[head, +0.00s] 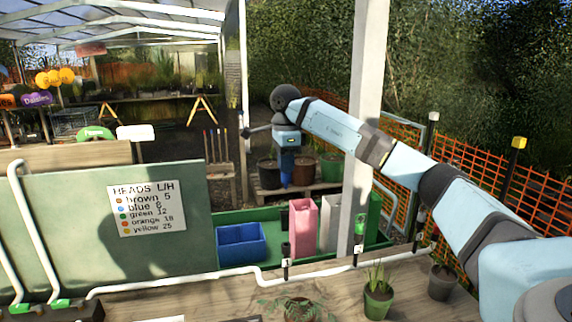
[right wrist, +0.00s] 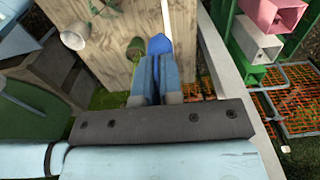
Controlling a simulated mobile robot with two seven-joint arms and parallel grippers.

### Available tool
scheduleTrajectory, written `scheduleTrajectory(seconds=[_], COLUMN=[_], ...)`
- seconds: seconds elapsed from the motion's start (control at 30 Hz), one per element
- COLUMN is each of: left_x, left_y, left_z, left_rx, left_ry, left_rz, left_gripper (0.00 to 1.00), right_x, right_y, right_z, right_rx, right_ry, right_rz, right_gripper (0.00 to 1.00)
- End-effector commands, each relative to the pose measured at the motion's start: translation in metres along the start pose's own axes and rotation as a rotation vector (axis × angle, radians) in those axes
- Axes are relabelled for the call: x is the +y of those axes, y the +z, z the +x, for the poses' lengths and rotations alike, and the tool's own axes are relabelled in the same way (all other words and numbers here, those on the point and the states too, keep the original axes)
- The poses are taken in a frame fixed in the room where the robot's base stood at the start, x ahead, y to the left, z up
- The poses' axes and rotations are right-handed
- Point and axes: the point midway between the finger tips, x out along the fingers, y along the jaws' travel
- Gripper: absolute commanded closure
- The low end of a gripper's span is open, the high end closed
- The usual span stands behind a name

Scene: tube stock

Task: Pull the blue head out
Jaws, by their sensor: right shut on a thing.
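My right gripper (head: 287,178) hangs down above the green tray, with its arm coming in from the right. In the right wrist view its two fingers (right wrist: 157,62) are closed together on the blue head (right wrist: 158,43), whose tip shows between and beyond them. In the head view I cannot clearly separate the blue head from the bluish fingers. Below the gripper stands a dark upright riser (head: 285,250) on the white pipe (head: 220,273), with a visible gap between them. My left gripper is not in view.
A blue bin (head: 240,246), a pink bin (head: 303,230), a white bin (head: 329,238) and a green bin (head: 374,216) stand behind the pipe. A riser with a green head (head: 360,224) stands right. A sign (head: 146,208) lists head colours. Potted plants (head: 378,301) stand in front.

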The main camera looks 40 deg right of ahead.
Motion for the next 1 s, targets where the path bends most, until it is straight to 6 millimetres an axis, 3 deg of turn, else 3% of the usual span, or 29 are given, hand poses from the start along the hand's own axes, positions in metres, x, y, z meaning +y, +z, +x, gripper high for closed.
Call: scheduleTrajectory(seconds=[0.8,1.0], left_x=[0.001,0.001], left_y=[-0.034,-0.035], left_z=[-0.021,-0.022], left_rx=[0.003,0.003], left_ry=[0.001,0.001], left_rz=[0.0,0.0], left_gripper=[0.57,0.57], right_x=[0.0,0.0], right_y=[0.0,0.0], right_z=[-0.044,-0.045], right_rx=[0.0,0.0], right_ry=[0.0,0.0], right_rz=[0.0,0.0], right_gripper=[1.0,1.0])
